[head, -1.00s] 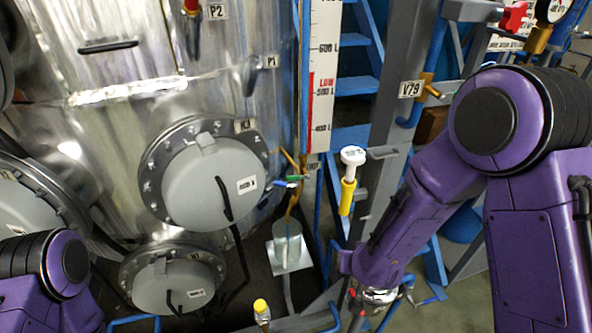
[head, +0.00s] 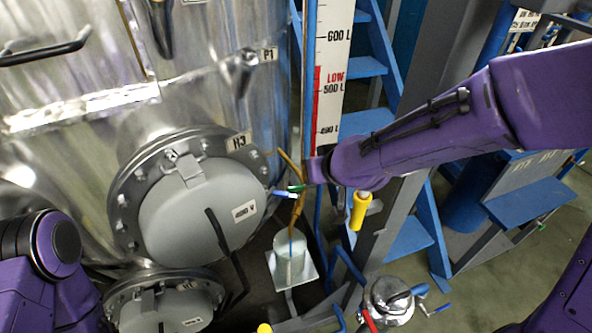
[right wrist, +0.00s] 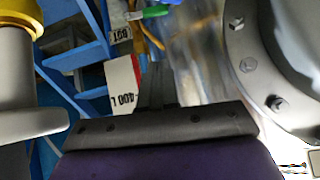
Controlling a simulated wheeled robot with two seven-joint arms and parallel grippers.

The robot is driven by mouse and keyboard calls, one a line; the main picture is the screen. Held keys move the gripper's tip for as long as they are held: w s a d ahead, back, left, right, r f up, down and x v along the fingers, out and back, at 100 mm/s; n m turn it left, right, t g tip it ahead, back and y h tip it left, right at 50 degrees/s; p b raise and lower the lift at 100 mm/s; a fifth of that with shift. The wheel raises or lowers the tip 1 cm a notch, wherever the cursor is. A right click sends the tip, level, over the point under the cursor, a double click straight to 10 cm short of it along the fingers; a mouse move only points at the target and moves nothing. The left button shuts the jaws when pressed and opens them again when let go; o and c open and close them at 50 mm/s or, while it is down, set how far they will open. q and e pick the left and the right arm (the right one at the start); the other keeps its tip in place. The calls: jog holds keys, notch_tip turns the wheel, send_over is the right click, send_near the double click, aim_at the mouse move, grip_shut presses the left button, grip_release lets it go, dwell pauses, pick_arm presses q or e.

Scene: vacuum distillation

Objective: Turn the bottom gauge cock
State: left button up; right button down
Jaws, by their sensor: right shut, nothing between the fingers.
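The level gauge (head: 326,75) stands upright beside the steel vessel, with a red LOW band. At its foot, a small green lever (head: 297,188) sits by brass tubing (head: 299,207); a blue-and-white piece (head: 282,193) is beside it. The right wrist view shows the green lever (right wrist: 155,12) at the top, near a BOT tag (right wrist: 118,35). My right gripper (right wrist: 157,85) is shut and empty, its fingers pointing toward the tubing, below the green lever in that picture. In the head view its fingers are hidden at the gauge foot. My left gripper is out of view.
A glass container (head: 290,265) stands on a plate under the tubing. The round grey manway cover (head: 195,215) bulges out left of the cock. A yellow-handled fitting (head: 360,210) is just below my right forearm. Blue stairs (head: 365,68) are behind the gauge.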

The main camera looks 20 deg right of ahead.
jog(key=b, duration=0.4)
send_over(301, 187)
jog(key=s, duration=0.1)
notch_tip(301, 187, down, 7)
jog(key=f, duration=0.3)
jog(key=shift+s+a+f, duration=0.2)
jog(key=shift+a+f, duration=0.15)
jog(key=shift+a, duration=0.05)
